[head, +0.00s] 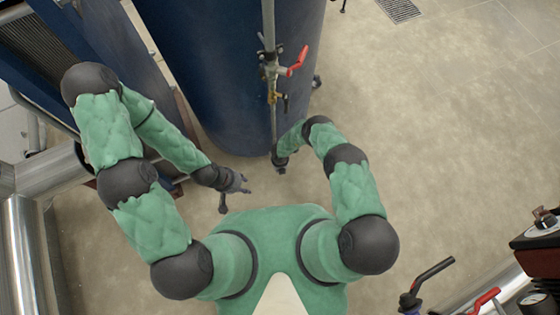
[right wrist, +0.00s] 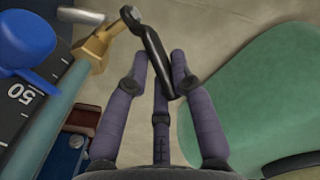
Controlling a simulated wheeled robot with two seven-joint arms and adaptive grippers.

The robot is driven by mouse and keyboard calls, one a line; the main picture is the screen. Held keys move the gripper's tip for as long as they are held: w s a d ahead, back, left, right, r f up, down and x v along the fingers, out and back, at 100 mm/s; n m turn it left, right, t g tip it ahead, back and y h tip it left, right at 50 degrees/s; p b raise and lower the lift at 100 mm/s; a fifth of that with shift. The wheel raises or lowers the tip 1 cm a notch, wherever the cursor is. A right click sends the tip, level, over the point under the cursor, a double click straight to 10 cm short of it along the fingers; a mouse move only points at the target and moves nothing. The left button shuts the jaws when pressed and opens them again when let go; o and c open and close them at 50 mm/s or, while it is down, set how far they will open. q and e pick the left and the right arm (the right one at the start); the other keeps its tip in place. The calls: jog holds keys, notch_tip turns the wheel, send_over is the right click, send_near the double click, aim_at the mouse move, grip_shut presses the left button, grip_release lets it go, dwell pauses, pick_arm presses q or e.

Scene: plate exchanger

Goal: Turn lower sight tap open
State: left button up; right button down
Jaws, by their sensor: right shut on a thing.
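In the right wrist view a brass tap (right wrist: 100,48) sits at the end of a pale green tube (right wrist: 58,115). A black lever (right wrist: 152,50) runs from the tap down between the fingers of my right gripper (right wrist: 160,72), which is shut on it. In the head view my right gripper (head: 280,164) is low beside the blue tank, and the tap and lever there are too small or hidden to make out. My left gripper (head: 234,188) is open and empty, in front of the tank.
The blue tank (head: 240,60) stands ahead, with a vertical pipe and a red-handled valve (head: 297,62) above my right gripper. A blue knob (right wrist: 25,42) and a black scale marked 50 (right wrist: 20,95) are beside the tube. Open floor (head: 440,130) lies to the right.

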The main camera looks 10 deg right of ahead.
jog(key=shift+s, duration=0.1)
jog(key=c, duration=1)
grip_release()
jog(key=shift+c, duration=0.2)
jog(key=shift+r, duration=0.45)
notch_tip(320, 180, up, 11)
